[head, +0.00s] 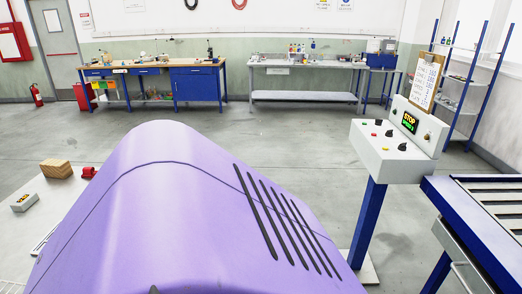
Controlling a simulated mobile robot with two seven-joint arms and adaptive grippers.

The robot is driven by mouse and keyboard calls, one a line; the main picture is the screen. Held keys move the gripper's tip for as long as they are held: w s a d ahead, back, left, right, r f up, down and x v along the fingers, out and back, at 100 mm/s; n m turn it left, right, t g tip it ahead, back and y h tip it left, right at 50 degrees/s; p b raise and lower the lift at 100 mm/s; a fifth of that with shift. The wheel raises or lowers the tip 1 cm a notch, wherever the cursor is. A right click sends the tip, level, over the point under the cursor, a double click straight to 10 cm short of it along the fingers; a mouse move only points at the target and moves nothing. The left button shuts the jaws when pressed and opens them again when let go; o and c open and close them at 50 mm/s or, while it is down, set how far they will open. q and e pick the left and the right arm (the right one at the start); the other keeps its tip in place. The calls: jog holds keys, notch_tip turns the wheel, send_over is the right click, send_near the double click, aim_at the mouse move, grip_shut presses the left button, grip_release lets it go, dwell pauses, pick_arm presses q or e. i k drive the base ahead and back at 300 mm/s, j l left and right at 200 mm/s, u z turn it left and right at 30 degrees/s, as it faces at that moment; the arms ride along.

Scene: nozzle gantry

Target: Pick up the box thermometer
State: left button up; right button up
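A small off-white box with a dark display and yellow characters (24,203), which looks like the box thermometer, lies at the far left of the view. It rests on a pale surface (75,202). Its characters are too small to read surely. Nothing is touching it from above. Neither of my grippers shows in this view.
A wooden block (56,169) and a small red object (89,172) lie beyond the box. A large purple slotted cover (170,215) fills the middle foreground and hides part of the pale surface. A control console (388,158) stands at right. Open floor lies beyond.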

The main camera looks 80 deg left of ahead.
aim_at(23, 203)
jog(key=u, duration=4.3)
jog(key=i+l, duration=0.1)
jog(key=l, duration=0.25)
jog(key=i+l, duration=0.1)
jog(key=l, duration=0.3)
jog(key=i+l, duration=0.15)
jog(key=l, duration=0.2)
jog(key=i+l, duration=0.1)
jog(key=l, duration=0.3)
jog(key=i+l, duration=0.1)
jog(key=l, duration=0.25)
